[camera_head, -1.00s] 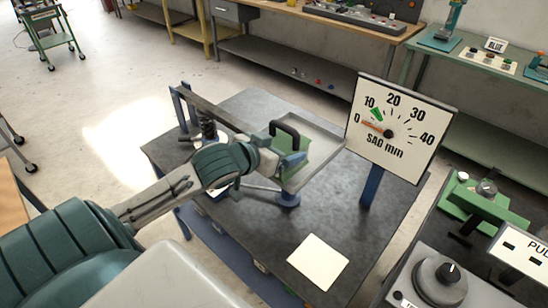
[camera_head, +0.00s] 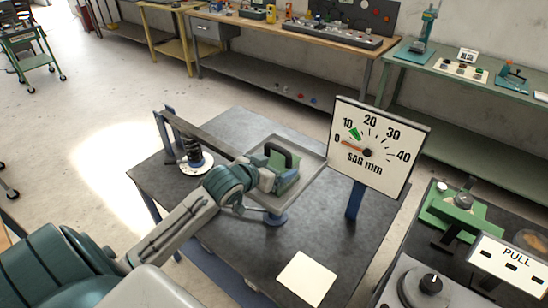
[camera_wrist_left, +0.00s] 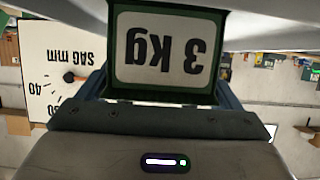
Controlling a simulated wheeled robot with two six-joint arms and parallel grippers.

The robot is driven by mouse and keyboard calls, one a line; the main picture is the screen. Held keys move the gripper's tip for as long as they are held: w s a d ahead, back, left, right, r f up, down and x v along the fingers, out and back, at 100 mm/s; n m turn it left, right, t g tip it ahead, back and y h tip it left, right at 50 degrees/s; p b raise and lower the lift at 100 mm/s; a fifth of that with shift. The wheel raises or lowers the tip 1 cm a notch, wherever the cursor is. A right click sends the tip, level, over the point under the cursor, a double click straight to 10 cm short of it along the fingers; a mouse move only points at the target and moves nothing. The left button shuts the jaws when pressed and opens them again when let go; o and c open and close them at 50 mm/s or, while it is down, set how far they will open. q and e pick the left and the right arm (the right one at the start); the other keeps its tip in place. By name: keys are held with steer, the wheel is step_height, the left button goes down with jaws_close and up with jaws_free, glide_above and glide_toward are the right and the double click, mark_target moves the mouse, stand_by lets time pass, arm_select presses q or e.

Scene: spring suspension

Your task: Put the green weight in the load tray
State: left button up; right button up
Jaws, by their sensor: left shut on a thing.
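The green weight (camera_head: 275,158) with its black handle is at the load tray (camera_head: 313,161), within its outline in the head view. Whether it rests on the tray floor or hangs just above cannot be told. My left gripper (camera_head: 284,181) is shut on the weight from its near side. In the left wrist view the weight's label (camera_wrist_left: 165,50) reads "3 kg" upside down, close in front of the gripper (camera_wrist_left: 160,100). My right gripper is not in view.
A dial board (camera_head: 378,150) marked "SAG mm" stands right of the tray, its orange needle near 0 and a green mark near 10. A black spring (camera_head: 194,152) stands under the lever beam (camera_head: 205,135) at left. A blank white card (camera_head: 306,278) lies on the table front.

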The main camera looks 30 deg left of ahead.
arm_select(q)
steer(key=o, duration=1.7)
steer(key=shift+o, duration=0.9)
steer(key=shift+s, duration=0.1)
steer(key=shift+s+d+r, duration=0.15)
steer(key=shift+s, duration=0.25)
steer(key=b+v, duration=0.1)
steer(key=v, duration=0.6)
steer(key=shift+s, duration=0.1)
steer(key=shift+p+v, duration=0.55)
steer(key=shift+v, duration=1.5)
steer(key=shift+r, duration=0.1)
